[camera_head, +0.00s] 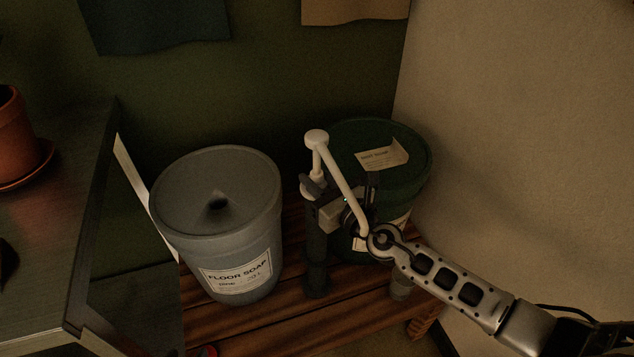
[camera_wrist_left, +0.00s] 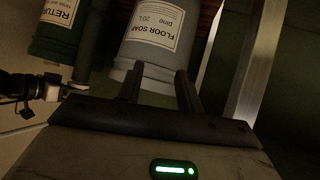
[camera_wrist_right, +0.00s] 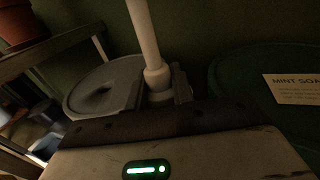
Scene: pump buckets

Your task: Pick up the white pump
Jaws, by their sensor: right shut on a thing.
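The white pump (camera_head: 341,185) stands upright between the two buckets, its head at the top and its long spout slanting down to the right. My right gripper (camera_head: 312,192) is shut on the pump's neck, just under the head. In the right wrist view the white shaft and collar (camera_wrist_right: 156,76) sit between the fingers. A dark tube (camera_head: 316,262) runs down below the gripper toward the slats; whether it belongs to the pump I cannot tell. My left gripper (camera_wrist_left: 160,88) is open and empty, its fingers pointing toward the grey bucket; the head view does not show it.
A grey floor soap bucket (camera_head: 240,248) with a hole in its sunken lid stands left. A dark green mint soap bucket (camera_head: 415,165) stands right, close behind my right gripper. Both are on a slatted wooden bench (camera_head: 345,318). A table (camera_head: 60,215) with a terracotta pot (camera_head: 14,130) is far left.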

